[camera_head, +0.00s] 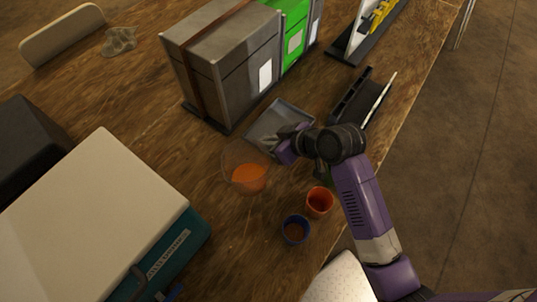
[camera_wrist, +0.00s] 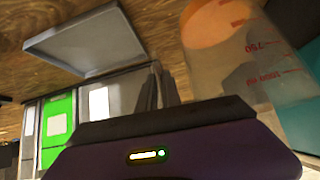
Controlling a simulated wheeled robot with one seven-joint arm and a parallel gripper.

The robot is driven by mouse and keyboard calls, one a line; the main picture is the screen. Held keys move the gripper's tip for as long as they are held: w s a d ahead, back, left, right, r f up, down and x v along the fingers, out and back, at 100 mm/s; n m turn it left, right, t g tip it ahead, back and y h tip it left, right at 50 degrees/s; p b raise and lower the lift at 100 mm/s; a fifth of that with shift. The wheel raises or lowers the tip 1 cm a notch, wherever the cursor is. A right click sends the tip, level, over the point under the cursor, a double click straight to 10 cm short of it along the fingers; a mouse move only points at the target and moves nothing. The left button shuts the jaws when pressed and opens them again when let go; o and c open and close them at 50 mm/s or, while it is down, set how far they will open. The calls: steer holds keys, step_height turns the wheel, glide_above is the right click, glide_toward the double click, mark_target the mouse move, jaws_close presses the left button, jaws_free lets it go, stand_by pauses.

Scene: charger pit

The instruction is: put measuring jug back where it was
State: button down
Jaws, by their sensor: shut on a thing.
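The measuring jug (camera_head: 243,163) is clear, with orange contents low inside. It is over the wooden table, just left of my gripper (camera_head: 282,152) in the head view. In the wrist view the jug (camera_wrist: 235,60) fills the upper right, with red scale marks on its wall. My gripper (camera_wrist: 166,90) is shut on the jug at its side; the exact grip is partly hidden. I cannot tell whether the jug's base touches the table.
A grey tray (camera_head: 268,122) lies behind the jug. An orange cup (camera_head: 319,203) and a blue cup (camera_head: 296,230) stand in front. Grey and green boxes (camera_head: 225,65) stand at the back. A white-lidded teal case (camera_head: 95,215) is at left. Bare table lies left of the jug.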

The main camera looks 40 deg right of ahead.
steer(key=shift+f, duration=3.65)
steer(key=shift+f, duration=0.15)
steer(key=c, duration=1.5)
jaws_free()
steer(key=shift+c, duration=0.2)
steer(key=shift+s+r, duration=0.1)
steer(key=shift+r, duration=0.1)
steer(key=v, duration=1.1)
steer(key=shift+s+d+r+b, duration=0.1)
steer(key=shift+s+r+b, duration=0.15)
steer(key=shift+r+b, duration=0.05)
steer(key=shift+s, duration=0.1)
